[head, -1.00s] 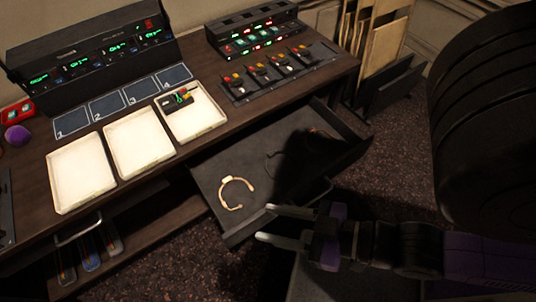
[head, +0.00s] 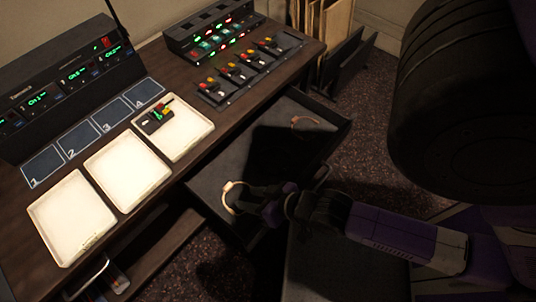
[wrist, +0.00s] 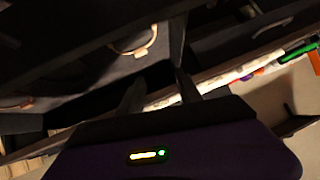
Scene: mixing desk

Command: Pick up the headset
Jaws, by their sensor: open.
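A pale beige, arc-shaped headset (head: 232,203) lies in the open dark drawer (head: 213,180), near its left end. A second, similar pale arc (head: 305,122) lies towards the drawer's far right corner, partly in shade. My gripper (head: 250,197) is open over the drawer's front part, just right of the nearer headset, and its fingers partly hide it; I cannot tell whether they touch. In the wrist view two dark fingers (wrist: 157,80) stand apart with nothing between them. One pale arc (wrist: 138,42) shows beyond them, and another (wrist: 15,102) lies at the left edge.
The drawer's front wall and handle (head: 321,176) are close to my arm. Above the drawer, the desk holds three white trays (head: 72,217), the farthest with a small dark device (head: 156,118). Numbered pads (head: 79,139) and mixing consoles (head: 213,38) stand behind. Much of the drawer floor is shadowed.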

